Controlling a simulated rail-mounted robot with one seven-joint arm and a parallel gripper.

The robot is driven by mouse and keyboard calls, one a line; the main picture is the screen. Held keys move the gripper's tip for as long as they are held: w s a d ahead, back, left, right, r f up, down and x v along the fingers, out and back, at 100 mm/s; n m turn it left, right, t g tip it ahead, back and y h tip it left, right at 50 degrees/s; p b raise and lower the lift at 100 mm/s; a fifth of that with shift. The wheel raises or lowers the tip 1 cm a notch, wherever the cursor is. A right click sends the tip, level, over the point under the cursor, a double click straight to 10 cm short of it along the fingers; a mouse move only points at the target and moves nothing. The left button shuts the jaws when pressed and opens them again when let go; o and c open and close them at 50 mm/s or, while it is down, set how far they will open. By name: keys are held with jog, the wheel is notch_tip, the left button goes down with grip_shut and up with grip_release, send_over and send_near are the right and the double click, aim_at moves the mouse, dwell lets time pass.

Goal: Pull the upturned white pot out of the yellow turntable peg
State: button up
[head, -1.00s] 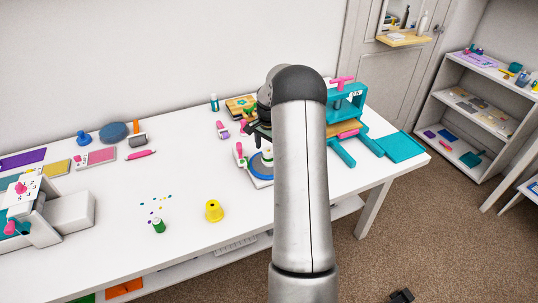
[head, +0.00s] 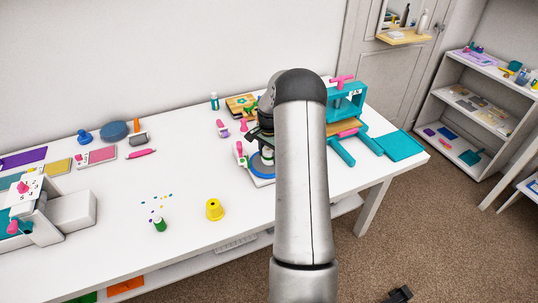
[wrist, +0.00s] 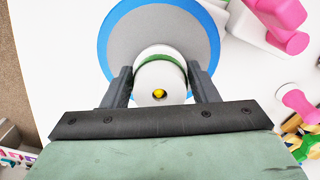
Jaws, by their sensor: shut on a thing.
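The upturned white pot (wrist: 159,78) has a green band and a hole in its base. The yellow peg (wrist: 159,94) shows through that hole, so the pot is still around it. The turntable (wrist: 120,40) is a grey disc with a blue rim; it also shows in the head view (head: 258,172). My gripper (wrist: 160,88) is shut on the pot, one finger on each side.
A pink and white device (wrist: 275,20) stands close beside the turntable. A teal press (head: 347,105) stands to the right of my arm.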

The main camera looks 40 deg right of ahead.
aim_at(269, 149)
notch_tip(269, 149, up, 13)
dwell(0.6)
jog(key=shift+r+p, duration=1.15)
jog(key=shift+r, duration=0.3)
jog(key=shift+r, duration=0.1)
notch_tip(269, 149, up, 3)
jog(key=shift+f+p, duration=0.1)
jog(key=shift+p, duration=1)
jog(key=shift+a, duration=0.1)
